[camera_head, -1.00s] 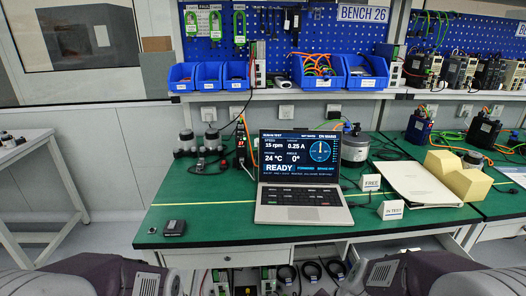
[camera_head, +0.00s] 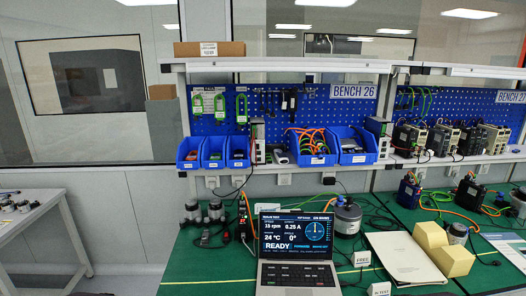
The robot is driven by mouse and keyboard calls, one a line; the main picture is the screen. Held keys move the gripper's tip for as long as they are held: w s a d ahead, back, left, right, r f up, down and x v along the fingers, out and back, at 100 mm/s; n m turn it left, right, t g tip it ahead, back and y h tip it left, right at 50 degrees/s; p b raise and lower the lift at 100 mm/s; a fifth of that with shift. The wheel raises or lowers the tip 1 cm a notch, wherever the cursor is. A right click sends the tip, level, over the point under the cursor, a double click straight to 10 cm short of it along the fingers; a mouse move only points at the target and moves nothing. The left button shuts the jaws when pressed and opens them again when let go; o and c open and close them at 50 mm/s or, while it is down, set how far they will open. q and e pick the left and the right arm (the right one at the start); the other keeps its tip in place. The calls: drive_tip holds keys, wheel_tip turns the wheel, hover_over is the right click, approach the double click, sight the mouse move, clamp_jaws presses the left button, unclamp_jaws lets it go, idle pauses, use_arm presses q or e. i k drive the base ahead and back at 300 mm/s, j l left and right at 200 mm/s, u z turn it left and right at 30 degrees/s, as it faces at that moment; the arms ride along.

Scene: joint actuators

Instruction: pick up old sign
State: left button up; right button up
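Two small white signs stand on the green bench top to the right of the laptop. The sign reading FREE (camera_head: 361,259) is farther back. The sign reading IN TEST (camera_head: 379,289) is nearer, at the bottom edge of the view and partly cut off. The frames do not show which of them is the old one. Neither of my grippers is in view, so nothing shows of what they hold.
An open laptop (camera_head: 294,245) stands left of the signs. A beige folder (camera_head: 403,258) and yellow foam blocks (camera_head: 444,249) lie to the right. A round grey device (camera_head: 347,219) stands behind. Blue bins (camera_head: 313,147) sit on the shelf above. The bench's front edge is out of view.

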sight(358, 259)
drive_tip(key=i+l+z, duration=0.3)
drive_tip(key=l, duration=0.2)
drive_tip(key=i+l+z, duration=0.3)
drive_tip(key=l, duration=0.2)
